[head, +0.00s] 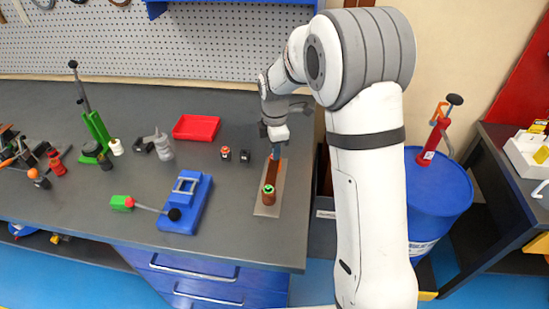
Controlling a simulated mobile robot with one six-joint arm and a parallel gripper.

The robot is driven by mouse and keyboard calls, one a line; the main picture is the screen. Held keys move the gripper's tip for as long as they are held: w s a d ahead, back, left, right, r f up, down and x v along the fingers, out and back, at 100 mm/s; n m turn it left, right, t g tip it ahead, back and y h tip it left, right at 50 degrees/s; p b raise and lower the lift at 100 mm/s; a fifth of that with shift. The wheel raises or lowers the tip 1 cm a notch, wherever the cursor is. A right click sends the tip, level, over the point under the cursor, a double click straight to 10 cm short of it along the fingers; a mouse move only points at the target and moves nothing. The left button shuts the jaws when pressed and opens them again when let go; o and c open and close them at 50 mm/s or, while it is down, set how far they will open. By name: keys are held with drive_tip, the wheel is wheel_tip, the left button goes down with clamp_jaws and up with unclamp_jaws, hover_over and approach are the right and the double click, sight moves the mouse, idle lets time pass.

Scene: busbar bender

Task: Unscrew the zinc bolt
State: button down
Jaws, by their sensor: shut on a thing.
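My gripper (276,150) is at the far end of an upright-looking copper-brown bar piece (273,171), pointing down. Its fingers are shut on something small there. This fits the zinc bolt, but the bolt is hidden by the fingers and too small to make out. The bar stands on a flat grey-brown plate (266,210) near the right end of the bench. A round copper-coloured part with a green top (268,190) sits at the near end of the bar.
A blue drum (437,195) stands right of my arm. The bench's front edge is near the plate.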

drive_tip(key=n, duration=0.4)
drive_tip(key=shift+n, duration=0.9)
drive_tip(key=shift+n, duration=1.1)
drive_tip(key=n, duration=0.3)
drive_tip(key=shift+n, duration=0.3)
